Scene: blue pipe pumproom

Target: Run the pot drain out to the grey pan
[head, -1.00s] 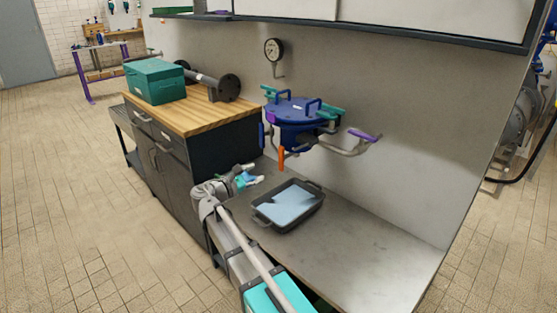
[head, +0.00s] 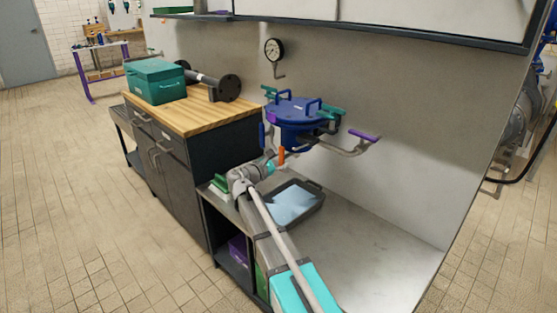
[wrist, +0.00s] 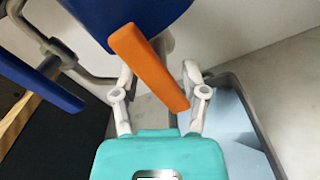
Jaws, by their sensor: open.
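The blue pot (head: 297,128) is mounted at the wall with a lidded top. An orange lever (head: 281,156) hangs at its underside; in the wrist view the lever (wrist: 148,65) slants down to the right. The grey pan (head: 318,205) stands on the bench below the pot, with a light blue surface inside. Part of the pan shows at the right of the wrist view (wrist: 262,133). My gripper (head: 276,166) is at the orange lever. In the wrist view my open gripper (wrist: 158,75) has a finger on each side of the lever; contact cannot be told.
A purple-ended lever (head: 364,136) sticks out right of the pot, and a blue-ended lever (wrist: 40,82) is left of the gripper. The wooden-topped cabinet (head: 185,115) bears a green box (head: 155,81). The grey bench right of the pan is clear.

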